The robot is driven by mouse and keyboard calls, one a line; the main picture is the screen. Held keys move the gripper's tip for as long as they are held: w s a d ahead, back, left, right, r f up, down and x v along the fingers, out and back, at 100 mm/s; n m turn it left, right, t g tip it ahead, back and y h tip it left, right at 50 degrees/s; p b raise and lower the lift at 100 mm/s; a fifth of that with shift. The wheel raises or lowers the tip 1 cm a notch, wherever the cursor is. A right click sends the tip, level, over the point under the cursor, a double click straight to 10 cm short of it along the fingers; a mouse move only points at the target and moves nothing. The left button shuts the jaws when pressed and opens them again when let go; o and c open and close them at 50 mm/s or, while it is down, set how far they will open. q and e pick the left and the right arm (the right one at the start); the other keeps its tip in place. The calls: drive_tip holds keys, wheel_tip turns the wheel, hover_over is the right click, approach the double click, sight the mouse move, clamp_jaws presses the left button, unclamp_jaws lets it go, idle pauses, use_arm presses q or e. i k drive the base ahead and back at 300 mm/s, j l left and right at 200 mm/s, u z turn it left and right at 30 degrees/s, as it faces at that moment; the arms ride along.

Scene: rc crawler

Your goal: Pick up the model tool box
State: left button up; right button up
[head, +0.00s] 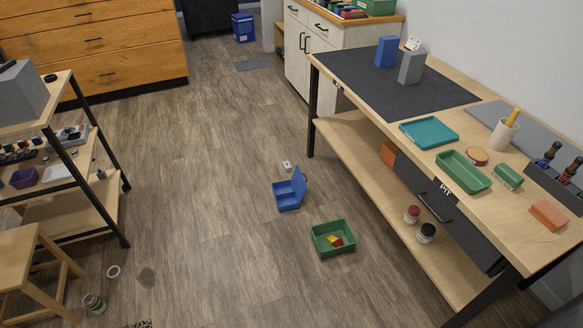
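A small blue box with a raised lid (288,200) stands open on the wooden floor, near the middle of the head view. It looks like the model tool box. Its inside looks empty, though it is small in the view. A green open tray (322,250) with small red and yellow pieces lies on the floor in front of it to the right, apart from it. Neither of my grippers shows in the view.
A workbench (535,225) with trays, blocks and a lower shelf stands on the right. A shelf cart (75,195) and a wooden stool (22,255) stand on the left. A tape roll (114,272) and a can (94,303) lie on the floor. The central floor is mostly free.

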sight(287, 166)
drive_tip(key=i+j+z, duration=0.2)
drive_tip(key=z, duration=0.2)
drive_tip(key=i+j+z, duration=0.35)
drive_tip(key=i+j, duration=0.2)
drive_tip(key=j, duration=0.15)
drive_tip(key=i+j+z, duration=0.15)
drive_tip(key=j, duration=0.2)
drive_tip(key=i+j, duration=0.2)
drive_tip(key=j, duration=0.15)
drive_tip(key=i+j+z, duration=0.1)
drive_tip(key=j, duration=0.25)
drive_tip(key=i+j+z, duration=0.1)
drive_tip(key=i+j, duration=0.15)
drive_tip(key=j, duration=0.15)
drive_tip(key=i+j, duration=0.15)
drive_tip(key=j, duration=0.25)
drive_tip(key=z, duration=0.05)
